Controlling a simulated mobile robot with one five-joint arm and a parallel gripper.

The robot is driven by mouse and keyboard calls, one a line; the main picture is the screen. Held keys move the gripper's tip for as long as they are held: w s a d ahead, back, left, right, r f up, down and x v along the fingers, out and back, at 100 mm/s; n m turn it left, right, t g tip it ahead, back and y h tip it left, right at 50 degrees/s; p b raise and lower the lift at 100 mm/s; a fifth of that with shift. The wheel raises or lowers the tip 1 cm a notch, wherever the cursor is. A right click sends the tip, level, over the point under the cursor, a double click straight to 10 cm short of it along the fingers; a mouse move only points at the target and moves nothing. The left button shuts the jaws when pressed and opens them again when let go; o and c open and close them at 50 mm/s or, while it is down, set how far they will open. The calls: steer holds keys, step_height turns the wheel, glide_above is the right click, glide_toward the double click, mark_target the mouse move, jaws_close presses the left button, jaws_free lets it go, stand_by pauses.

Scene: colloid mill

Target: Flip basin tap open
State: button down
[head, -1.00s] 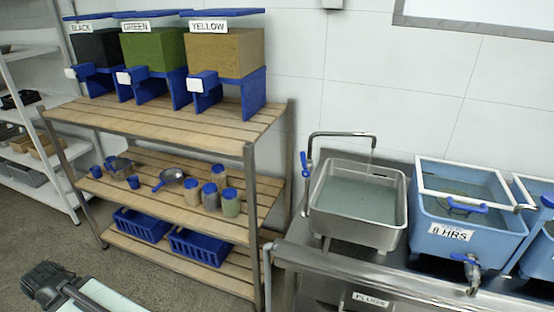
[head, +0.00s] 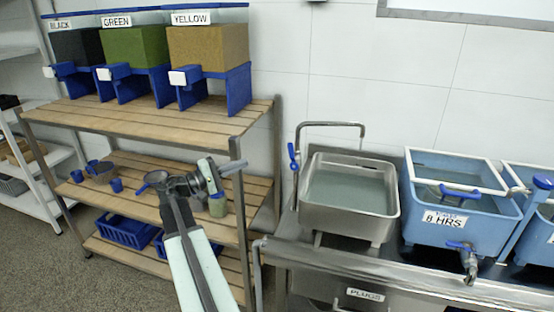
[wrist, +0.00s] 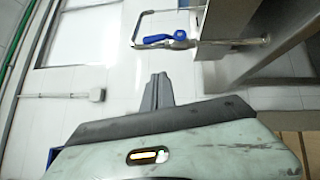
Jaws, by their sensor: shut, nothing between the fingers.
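The basin tap is a bent metal pipe (head: 330,124) with a blue lever (head: 293,156) at its left. It rises behind the left side of a steel basin (head: 348,215) that holds water. The lever hangs roughly upright along the pipe in the head view. In the wrist view the blue lever (wrist: 163,38) lies beyond my fingertips, above them in the picture. My gripper (head: 240,166) is left of the lever, in front of the shelf rack, and points right towards it. Its fingers (wrist: 157,78) are shut, empty and apart from the tap.
A wooden shelf rack (head: 150,118) on the left bears coloured bins and jars. A blue tub marked 8 HRS (head: 455,220) with its own tap stands right of the basin on a steel bench (head: 400,262).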

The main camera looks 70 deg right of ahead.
steer(key=p, duration=0.2)
glide_toward(289, 149)
steer(key=s+d, duration=0.3)
steer(key=d, duration=0.3)
steer(key=shift+s+r, duration=0.1)
steer(key=shift+s, duration=0.05)
steer(key=s+r+m+p, duration=0.1)
steer(key=p, duration=0.2)
steer(key=shift+s+r+y, duration=0.15)
steer(key=shift+s+y, duration=0.15)
steer(key=shift+s, duration=0.1)
